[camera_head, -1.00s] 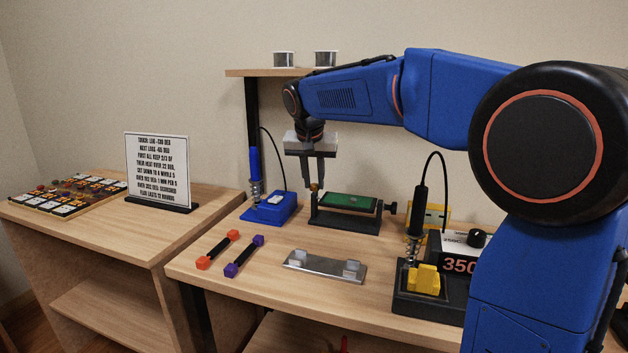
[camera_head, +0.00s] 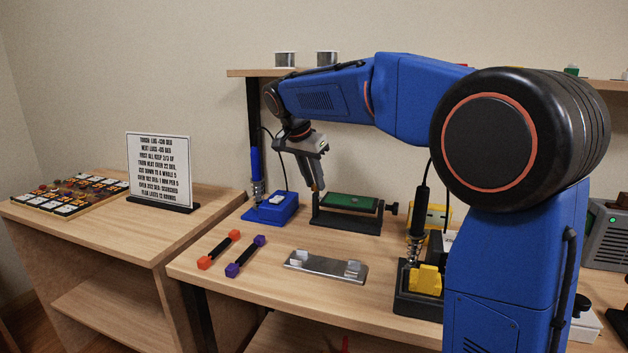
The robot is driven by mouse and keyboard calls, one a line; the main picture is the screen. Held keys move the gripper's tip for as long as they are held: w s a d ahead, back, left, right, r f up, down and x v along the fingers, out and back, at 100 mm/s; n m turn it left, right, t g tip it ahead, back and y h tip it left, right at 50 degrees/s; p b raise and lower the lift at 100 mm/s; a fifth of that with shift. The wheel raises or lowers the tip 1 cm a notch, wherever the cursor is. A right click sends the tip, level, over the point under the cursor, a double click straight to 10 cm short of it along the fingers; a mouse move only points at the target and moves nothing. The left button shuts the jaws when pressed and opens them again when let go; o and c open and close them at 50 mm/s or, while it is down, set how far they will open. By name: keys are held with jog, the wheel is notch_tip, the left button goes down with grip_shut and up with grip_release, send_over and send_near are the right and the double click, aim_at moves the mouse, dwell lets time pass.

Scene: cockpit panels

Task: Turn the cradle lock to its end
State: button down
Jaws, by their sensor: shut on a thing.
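The cradle (camera_head: 345,222) is a black holder on the right-hand bench, with a green circuit board (camera_head: 348,202) lying in it. A small black knob (camera_head: 391,208) sticks out at its right end. My gripper (camera_head: 321,190) reaches down at the cradle's left end, its body tilted. Its fingers are shut on the cradle lock there, a small brass-coloured part that showed earlier and is now mostly hidden by the fingers. I cannot read the lock's angle.
A blue soldering station (camera_head: 271,208) stands close left of the cradle. In front lie an orange-ended bar (camera_head: 219,250), a purple-ended bar (camera_head: 244,257) and a metal plate (camera_head: 325,267). A black iron stand (camera_head: 417,302) is at right. A sign (camera_head: 159,168) stands left.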

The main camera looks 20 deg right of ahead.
dwell(0.3)
jog(key=c, duration=1.5)
grip_release()
jog(key=shift+c, duration=0.2)
jog(key=v, duration=1.7)
jog(key=shift+r, duration=0.25)
